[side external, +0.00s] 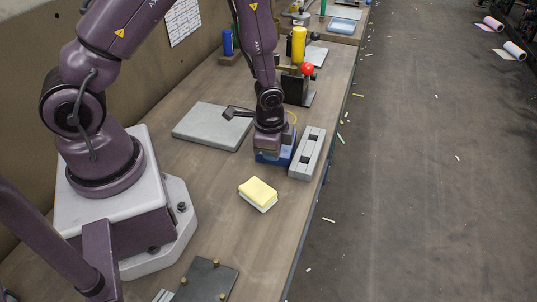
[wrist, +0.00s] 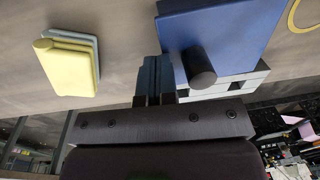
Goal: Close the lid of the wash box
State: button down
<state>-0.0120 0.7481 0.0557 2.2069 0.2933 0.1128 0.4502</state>
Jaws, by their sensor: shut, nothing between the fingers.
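The blue wash box (side external: 272,158) sits on the bench under my gripper (side external: 268,148), which hides much of it. In the wrist view a flat blue panel (wrist: 222,35) of the box fills the upper right. A dark round knob (wrist: 199,70) sticks out from its edge. My gripper also shows in the wrist view (wrist: 155,65), its fingers together and empty, just left of the knob and panel. I cannot tell whether the fingers touch the box, or how far the lid is open.
A grey slotted block (side external: 307,153) stands close to the right of the box. A yellow sponge-like block (side external: 258,192) on a pale base lies nearer the camera. A grey slab (side external: 212,126) lies left of the box. The bench's edge is just beyond the slotted block.

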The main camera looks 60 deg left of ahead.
jog(key=s+d+r, duration=0.1)
jog(key=s+d, duration=0.3)
jog(key=s+d+r, duration=0.1)
jog(key=s+d, duration=0.1)
jog(key=d, duration=0.1)
jog(key=shift+d+r, duration=0.1)
jog(key=shift+r, duration=0.2)
jog(key=shift+s+d, duration=0.2)
jog(key=shift+s+r, duration=0.1)
jog(key=shift+s, duration=0.15)
jog(key=shift+s+a+r+n+g+y, duration=0.15)
jog(key=shift+s+r+n+g, duration=0.15)
jog(key=shift+s+r+g, duration=0.15)
jog(key=shift+s+a+r+n+g+y, duration=0.2)
jog(key=shift+s+n+g, duration=0.15)
jog(key=shift+s, duration=0.15)
jog(key=s+a+r+n+t, duration=0.1)
jog(key=r+n+t, duration=0.1)
jog(key=r, duration=0.7)
jog(key=s+a+r+n+t+h, duration=0.1)
jog(key=r+n+t, duration=0.1)
jog(key=r, duration=0.7)
jog(key=s+a+r+n+t, duration=0.1)
jog(key=r+n+t, duration=0.1)
jog(key=r, duration=0.7)
jog(key=shift+s+a+r, duration=0.25)
jog(key=shift+a+r, duration=0.05)
jog(key=shift+r, duration=0.1)
jog(key=shift+n+h, duration=0.25)
